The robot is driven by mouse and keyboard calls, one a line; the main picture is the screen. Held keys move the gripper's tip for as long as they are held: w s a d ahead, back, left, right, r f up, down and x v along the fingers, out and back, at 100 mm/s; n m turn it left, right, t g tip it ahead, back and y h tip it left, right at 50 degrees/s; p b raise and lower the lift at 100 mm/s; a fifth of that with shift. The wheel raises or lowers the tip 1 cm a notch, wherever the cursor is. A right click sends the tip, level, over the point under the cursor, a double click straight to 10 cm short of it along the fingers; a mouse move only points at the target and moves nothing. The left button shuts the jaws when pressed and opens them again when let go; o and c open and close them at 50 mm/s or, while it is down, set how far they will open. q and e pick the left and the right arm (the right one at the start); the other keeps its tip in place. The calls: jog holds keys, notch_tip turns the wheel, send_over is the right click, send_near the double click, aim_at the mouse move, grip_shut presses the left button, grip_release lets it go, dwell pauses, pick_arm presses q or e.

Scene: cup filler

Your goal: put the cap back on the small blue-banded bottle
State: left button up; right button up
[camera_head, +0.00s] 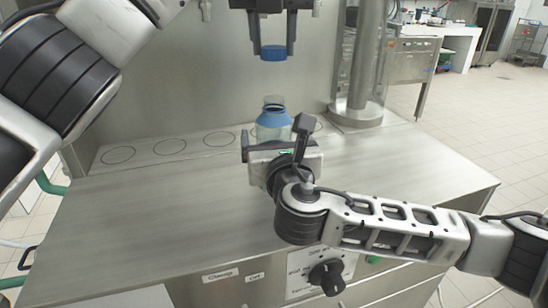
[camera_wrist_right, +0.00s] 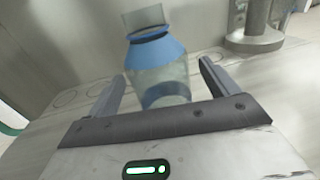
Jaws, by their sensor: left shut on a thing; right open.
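The small bottle (camera_head: 273,120) is clear glass with a blue shoulder band and an uncapped neck. It stands upright on the steel counter, its lower part hidden by my right gripper in the head view. The bottle also fills the middle of the right wrist view (camera_wrist_right: 157,60). The blue cap (camera_head: 273,53) is held between the fingers of my left gripper (camera_head: 273,48), above the bottle neck with a clear gap. My right gripper (camera_head: 274,137) is open, with one finger on each side of the bottle; gaps show on both sides in the right wrist view.
The steel counter (camera_head: 150,225) is bare to the left and right of the bottle. Several marked circles (camera_head: 168,146) run along its back edge. A steel column on a round base (camera_head: 357,115) stands behind right. A steel wall is behind.

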jog(key=shift+w, duration=0.55)
jog(key=c, duration=1.5)
pick_arm(q)
send_over(274, 98)
jog(key=shift+s+f, duration=0.2)
jog(key=shift+f, duration=1.05)
jog(key=shift+s+f, duration=0.2)
jog(key=shift+f, duration=1.05)
pick_arm(e)
jog(key=shift+o, duration=0.2)
pick_arm(q)
jog(key=shift+f, duration=0.1)
jog(key=shift+f, duration=0.8)
jog(key=shift+f, duration=0.55)
